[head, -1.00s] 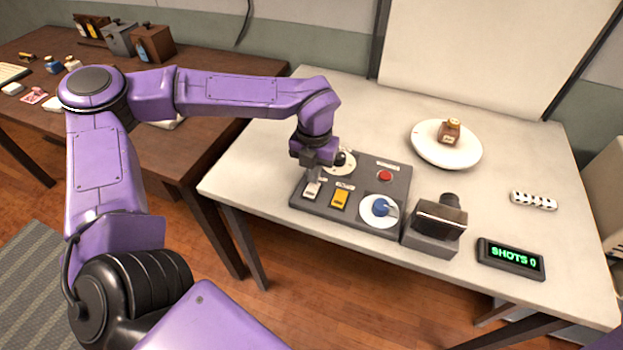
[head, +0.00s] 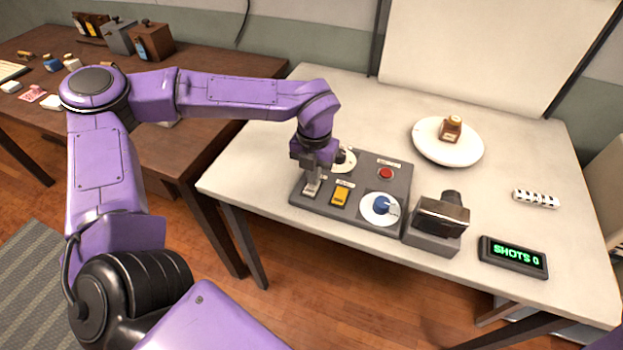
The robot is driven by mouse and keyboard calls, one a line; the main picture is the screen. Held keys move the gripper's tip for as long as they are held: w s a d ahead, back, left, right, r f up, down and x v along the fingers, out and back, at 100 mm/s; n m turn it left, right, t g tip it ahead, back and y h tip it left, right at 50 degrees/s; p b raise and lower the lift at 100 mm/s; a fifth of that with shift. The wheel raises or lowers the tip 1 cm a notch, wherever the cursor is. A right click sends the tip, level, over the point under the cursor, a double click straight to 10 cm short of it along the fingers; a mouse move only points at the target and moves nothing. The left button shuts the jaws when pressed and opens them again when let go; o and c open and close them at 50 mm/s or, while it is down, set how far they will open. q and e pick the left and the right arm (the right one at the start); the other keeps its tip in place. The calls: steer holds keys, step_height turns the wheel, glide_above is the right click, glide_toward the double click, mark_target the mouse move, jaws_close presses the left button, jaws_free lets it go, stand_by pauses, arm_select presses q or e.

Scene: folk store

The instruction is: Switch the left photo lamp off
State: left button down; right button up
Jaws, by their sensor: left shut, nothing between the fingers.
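A dark grey control panel (head: 361,214) lies on the white table. At its front left is a pale switch (head: 309,194), partly hidden by my left gripper. My left gripper (head: 312,186) is shut and empty, pointing down at this switch; it looks to be touching it, but I cannot be sure. Beside it sit a yellow switch (head: 340,196) and a blue knob on a white dial (head: 380,208). A red button (head: 386,173) and a white dial (head: 347,159), partly covered by the gripper, are behind. No lamp is recognisable in view. My right gripper is not in view.
A camera-like device (head: 437,223) stands right of the panel, next to a display reading "SHOTS 0" (head: 513,257). A striped block (head: 536,199) lies at right. A brown table (head: 205,139) stands left.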

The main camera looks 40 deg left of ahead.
arm_select(q)
step_height(320, 180, up, 7)
steer(key=p, duration=0.6)
steer(key=shift+f, duration=0.1)
stand_by(0.4)
steer(key=shift+s, duration=0.1)
